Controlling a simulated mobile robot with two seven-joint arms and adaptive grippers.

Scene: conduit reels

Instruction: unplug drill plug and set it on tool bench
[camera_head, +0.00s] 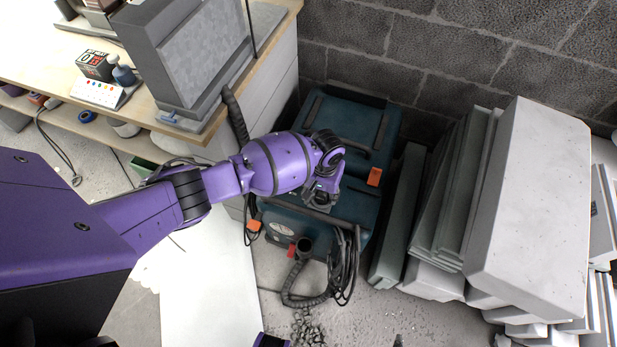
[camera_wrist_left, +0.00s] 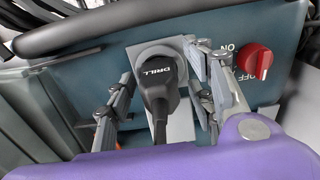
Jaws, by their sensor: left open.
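The black drill plug (camera_wrist_left: 158,85), lettered DRILL, sits in a round socket on a grey plate on the blue-green machine (camera_head: 347,206). My left gripper (camera_wrist_left: 163,95) is open, with its fingers on either side of the plug and apart from it as far as I can see. In the head view, my left gripper (camera_head: 322,192) is over the machine, and the plug is hidden there. The tool bench (camera_head: 262,62) has a light wooden top and stands at the upper left. My right gripper is not clearly in view.
A red ON/OFF knob (camera_wrist_left: 254,61) is right of the socket. A black hose and coiled cable (camera_head: 342,270) hang on the machine's front. Grey slabs (camera_head: 530,200) lean at right, and a block wall (camera_head: 450,55) stands behind. A grey machine (camera_head: 185,50) occupies the bench end.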

